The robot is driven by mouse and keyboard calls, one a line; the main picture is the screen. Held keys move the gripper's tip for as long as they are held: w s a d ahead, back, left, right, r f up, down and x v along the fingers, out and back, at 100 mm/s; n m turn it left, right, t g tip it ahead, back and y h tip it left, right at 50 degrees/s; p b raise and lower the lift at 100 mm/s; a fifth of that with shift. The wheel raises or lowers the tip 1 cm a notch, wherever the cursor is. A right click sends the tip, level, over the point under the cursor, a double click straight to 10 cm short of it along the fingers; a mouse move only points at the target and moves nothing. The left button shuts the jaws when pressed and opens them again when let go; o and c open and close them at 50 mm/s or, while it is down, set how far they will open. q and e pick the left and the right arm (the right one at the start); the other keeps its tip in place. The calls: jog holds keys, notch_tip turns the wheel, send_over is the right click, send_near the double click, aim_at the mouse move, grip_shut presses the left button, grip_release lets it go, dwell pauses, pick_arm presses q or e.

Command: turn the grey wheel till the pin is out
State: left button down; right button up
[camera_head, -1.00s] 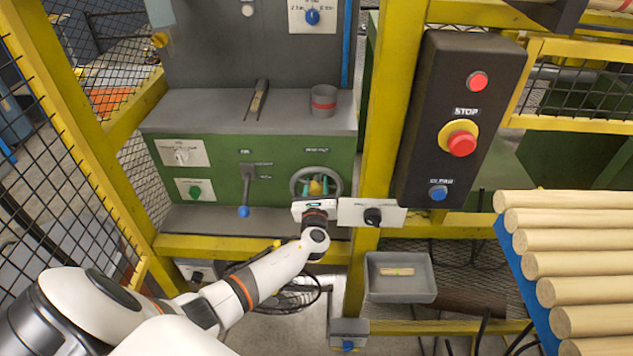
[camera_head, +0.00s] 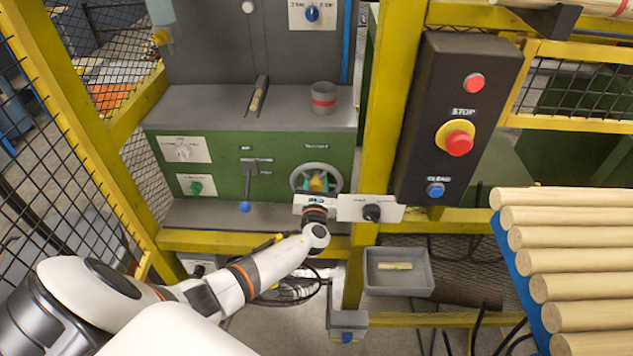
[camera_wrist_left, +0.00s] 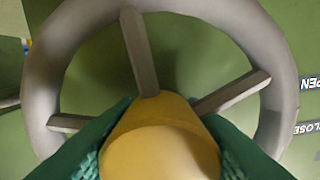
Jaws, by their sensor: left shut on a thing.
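The grey wheel (camera_head: 316,164) is on the green front of the machine, at its right end. Its rim and three spokes show large in the left wrist view (camera_wrist_left: 44,62). The wheel has a yellow hub (camera_wrist_left: 160,150) in the middle. My left gripper (camera_head: 316,188) is at the wheel, and its green fingers lie on both sides of the hub, shut on it. The fingers hide part of the lower wheel. The words OPEN and CLOSE are on the panel beside the rim. I cannot make out the pin. My right gripper is not in view.
A lever with a blue knob (camera_head: 245,206) hangs left of the wheel. A label plate with a black knob (camera_head: 371,212) is close right of my gripper. A yellow post (camera_head: 384,130) and a black control box (camera_head: 458,110) stand to the right. A grey tray (camera_head: 398,284) is below.

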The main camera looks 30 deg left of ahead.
pick_arm(q)
jog(key=c, duration=0.9)
grip_release()
jog(key=shift+f, duration=0.2)
jog(key=shift+c, duration=0.2)
jog(key=shift+o, duration=0.2)
jog(key=shift+r, duration=0.1)
jog(key=shift+s, duration=0.1)
jog(key=v, duration=1.2)
